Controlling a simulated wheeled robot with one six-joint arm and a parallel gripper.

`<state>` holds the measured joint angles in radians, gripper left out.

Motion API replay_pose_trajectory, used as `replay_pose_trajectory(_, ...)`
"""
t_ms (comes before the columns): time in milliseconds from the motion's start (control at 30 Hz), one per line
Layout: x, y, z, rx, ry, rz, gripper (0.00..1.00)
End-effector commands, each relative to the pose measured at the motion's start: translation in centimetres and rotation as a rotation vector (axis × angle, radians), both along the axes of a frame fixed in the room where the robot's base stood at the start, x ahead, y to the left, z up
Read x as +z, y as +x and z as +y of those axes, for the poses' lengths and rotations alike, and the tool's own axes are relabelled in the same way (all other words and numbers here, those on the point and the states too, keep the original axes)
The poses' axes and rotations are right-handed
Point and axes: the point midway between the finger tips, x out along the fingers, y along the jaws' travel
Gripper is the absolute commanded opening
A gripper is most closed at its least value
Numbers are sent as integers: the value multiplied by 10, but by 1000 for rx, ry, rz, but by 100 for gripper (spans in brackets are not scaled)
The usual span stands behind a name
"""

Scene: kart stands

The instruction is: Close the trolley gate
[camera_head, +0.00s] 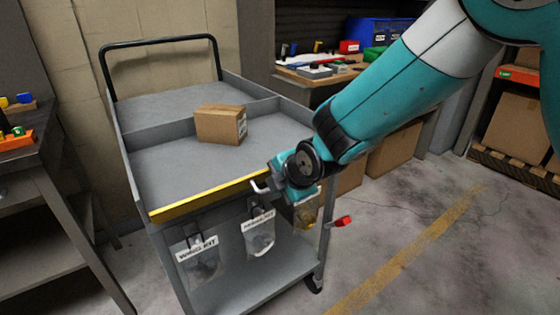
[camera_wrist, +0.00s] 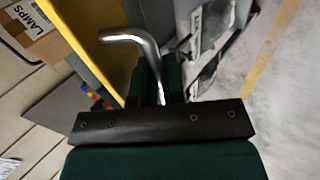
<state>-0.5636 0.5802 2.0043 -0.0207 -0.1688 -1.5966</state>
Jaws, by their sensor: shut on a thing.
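The grey trolley (camera_head: 117,150) stands left of centre in the head view. Its gate (camera_head: 205,196), a panel with a yellow top edge, runs along the tray's near side; it also shows yellow in the wrist view (camera_wrist: 92,45). The gate's right end is hidden behind my gripper, so I cannot tell whether it is fully shut. My gripper (camera_head: 270,186) is at the gate's right part, shut on a bent metal handle (camera_wrist: 135,39). In the wrist view the handle runs down between my dark fingers (camera_wrist: 160,82).
A cardboard box (camera_head: 220,125) sits in the tray. Labelled bags (camera_head: 259,233) hang below the gate. A red-tipped part (camera_head: 342,221) sticks out at the trolley's right. A dark bench (camera_head: 40,185) stands close at left. Floor (camera_head: 440,270) at right is clear.

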Motion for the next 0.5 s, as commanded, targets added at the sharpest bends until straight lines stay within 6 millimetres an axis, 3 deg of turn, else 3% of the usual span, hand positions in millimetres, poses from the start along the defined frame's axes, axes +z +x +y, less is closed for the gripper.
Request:
replay_pose_trajectory(33,16,2,1,-1,-26,37,0)
replay_pose_trajectory(500,25,11,7,0,-231,340,0)
